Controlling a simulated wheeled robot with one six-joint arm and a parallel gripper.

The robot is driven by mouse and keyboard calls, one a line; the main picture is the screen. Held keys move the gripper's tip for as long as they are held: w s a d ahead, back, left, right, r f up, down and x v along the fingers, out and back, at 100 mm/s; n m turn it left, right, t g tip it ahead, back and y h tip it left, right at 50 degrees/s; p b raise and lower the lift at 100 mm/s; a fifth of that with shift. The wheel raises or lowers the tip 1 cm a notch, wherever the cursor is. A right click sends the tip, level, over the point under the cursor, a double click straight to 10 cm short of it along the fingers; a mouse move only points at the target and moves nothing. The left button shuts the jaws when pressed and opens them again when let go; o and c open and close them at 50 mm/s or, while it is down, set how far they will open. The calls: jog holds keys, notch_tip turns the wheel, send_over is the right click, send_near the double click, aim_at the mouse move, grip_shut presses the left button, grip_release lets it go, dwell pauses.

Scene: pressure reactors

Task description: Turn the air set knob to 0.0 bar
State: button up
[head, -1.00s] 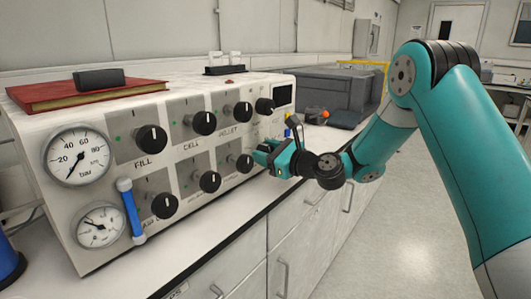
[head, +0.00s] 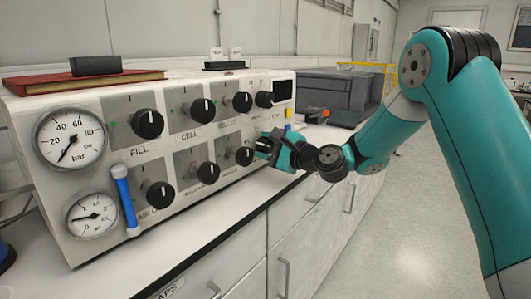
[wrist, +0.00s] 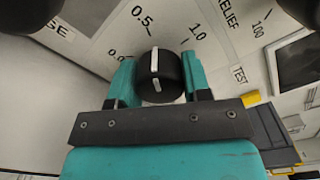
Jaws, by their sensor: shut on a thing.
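The air set knob (wrist: 160,78) is black with a white pointer line, in the middle of the wrist view. Its scale reads 0.0, 0.5 and 1.0, and the pointer stands close to the 0.5 mark. My gripper (wrist: 160,84) has one teal finger on each side of the knob and is shut on it. In the head view my gripper (head: 262,148) is at the right end of the panel's lower row and hides this knob.
A red book (head: 90,80) lies on top. The floor at right is clear.

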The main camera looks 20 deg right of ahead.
jog(key=n+b, duration=0.1)
jog(key=n, duration=0.1)
jog(key=n+b, duration=0.1)
jog(key=shift+f+n, duration=0.2)
jog(key=shift+n, duration=0.2)
jog(key=n+b, duration=0.3)
jog(key=shift+n, duration=0.3)
jog(key=n+b, duration=0.5)
jog(key=shift+r+n+b, duration=0.15)
jog(key=shift+n+b, duration=0.9)
jog(key=shift+n, duration=0.15)
jog(key=o, duration=0.9)
jog(key=shift+s+r, duration=0.1)
jog(key=shift+o, duration=0.2)
